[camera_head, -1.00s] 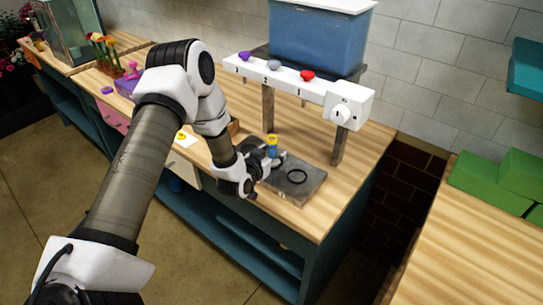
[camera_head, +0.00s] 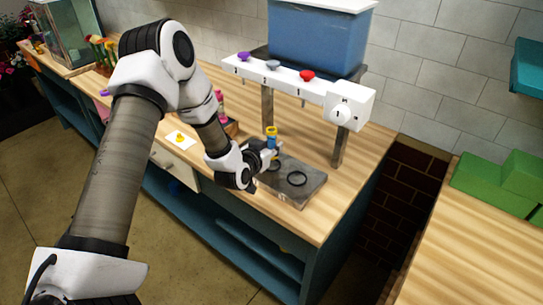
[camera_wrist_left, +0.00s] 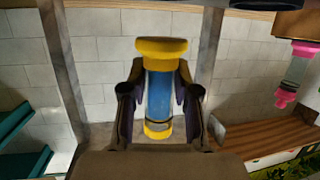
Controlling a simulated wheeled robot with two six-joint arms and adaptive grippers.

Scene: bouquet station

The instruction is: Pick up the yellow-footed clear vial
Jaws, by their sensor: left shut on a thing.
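The yellow-footed vial (camera_head: 271,140) shows near the middle of the head view, upright, with a yellow top and blue contents. In the left wrist view the vial (camera_wrist_left: 159,92) stands between the fingers, with its yellow cap above them and yellow foot below. My left gripper (camera_head: 268,151) is shut on its middle, at the back left of a grey slab (camera_head: 307,190) with black rings. The vial appears raised above the slab; the exact gap is hard to tell. My right gripper is not in view.
A blue tank (camera_head: 318,40) stands over the slab on metal legs, its white bar (camera_head: 290,82) carrying purple, grey and red knobs. A pink-ended vial (camera_wrist_left: 292,70) is at the right in the wrist view. Wooden counter (camera_head: 345,165) is bare right of the slab.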

